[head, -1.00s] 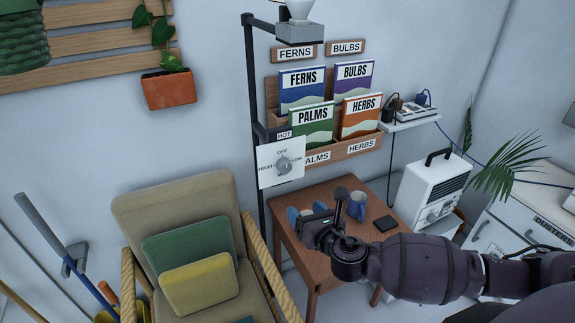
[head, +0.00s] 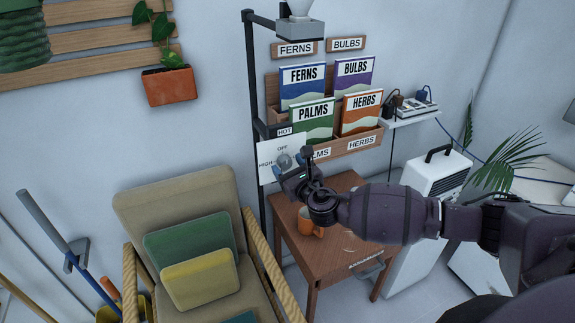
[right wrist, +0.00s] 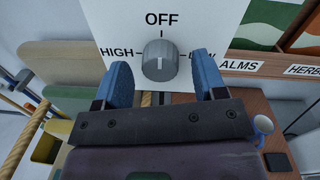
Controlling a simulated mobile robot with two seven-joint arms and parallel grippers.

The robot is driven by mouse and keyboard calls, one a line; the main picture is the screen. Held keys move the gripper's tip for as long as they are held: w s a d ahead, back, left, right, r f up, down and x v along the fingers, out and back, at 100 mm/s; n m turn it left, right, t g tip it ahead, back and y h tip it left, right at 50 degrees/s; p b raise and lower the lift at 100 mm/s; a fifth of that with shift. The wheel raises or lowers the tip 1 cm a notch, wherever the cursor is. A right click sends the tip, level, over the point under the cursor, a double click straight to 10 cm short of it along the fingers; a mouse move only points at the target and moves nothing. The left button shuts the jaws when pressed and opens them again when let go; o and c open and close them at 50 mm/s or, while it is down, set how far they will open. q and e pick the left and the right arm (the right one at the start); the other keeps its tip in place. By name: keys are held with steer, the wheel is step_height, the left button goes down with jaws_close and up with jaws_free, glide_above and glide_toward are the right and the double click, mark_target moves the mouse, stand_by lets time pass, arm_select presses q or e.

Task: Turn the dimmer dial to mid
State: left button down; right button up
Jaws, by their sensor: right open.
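In the head view, my right gripper (head: 302,168) is in front of the plate's lower right. My left gripper is not in view.
A dark post (head: 254,90) stands beside the plate, and a seed-packet rack (head: 350,148) is to its right. A white heater (head: 435,178) stands right.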

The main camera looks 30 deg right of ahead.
steer(key=shift+w, duration=0.55)
steer(key=c, duration=0.9)
